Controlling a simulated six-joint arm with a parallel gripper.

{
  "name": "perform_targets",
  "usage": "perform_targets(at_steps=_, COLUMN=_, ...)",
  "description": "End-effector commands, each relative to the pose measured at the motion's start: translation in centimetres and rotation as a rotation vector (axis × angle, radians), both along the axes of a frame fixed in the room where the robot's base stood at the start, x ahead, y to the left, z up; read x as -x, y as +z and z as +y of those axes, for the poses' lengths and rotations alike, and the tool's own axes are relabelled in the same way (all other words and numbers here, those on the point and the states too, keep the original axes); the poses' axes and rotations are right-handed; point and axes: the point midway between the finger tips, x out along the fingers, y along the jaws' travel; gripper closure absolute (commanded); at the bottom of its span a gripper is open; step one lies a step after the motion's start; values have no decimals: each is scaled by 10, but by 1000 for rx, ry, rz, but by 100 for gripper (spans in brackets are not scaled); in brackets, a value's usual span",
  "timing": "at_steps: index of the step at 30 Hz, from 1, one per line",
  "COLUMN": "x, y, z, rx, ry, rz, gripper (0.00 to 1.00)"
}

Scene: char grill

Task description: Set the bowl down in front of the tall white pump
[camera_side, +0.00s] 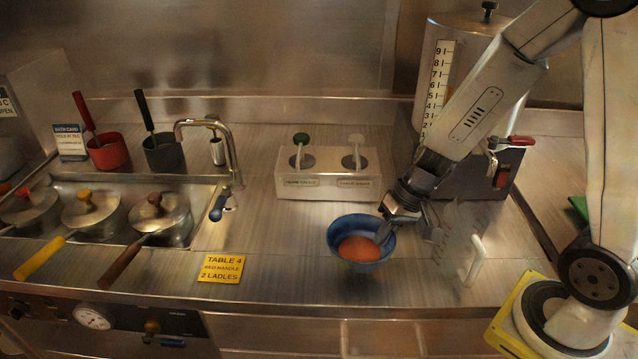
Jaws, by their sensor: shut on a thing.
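The blue bowl (338,231) holds an orange-red filling and sits at the front middle of the counter, roughly upright. My gripper (386,228) is shut on the bowl's right rim. The tall white pump (356,146) stands on the right side of a white two-pump box (328,190) behind the bowl. The bowl is nearer the camera than the box and roughly in line with the white pump, with a gap between them. I cannot tell whether the bowl's base touches the counter.
A yellow order card (221,268) lies to the left. A faucet (228,150) and several lidded pots stand further left. A clear pitcher (474,262) is right of the gripper, and a large metal dispenser (470,35) stands behind my arm.

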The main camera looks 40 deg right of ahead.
Motion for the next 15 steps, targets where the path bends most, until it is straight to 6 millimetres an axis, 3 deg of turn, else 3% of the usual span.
perform_targets(at_steps=8, x=0, y=-3, z=0, rx=-1, ry=0, rz=-1, gripper=100)
perform_targets(at_steps=15, x=0, y=-20, z=0, rx=-1, ry=-2, rz=3, gripper=100)
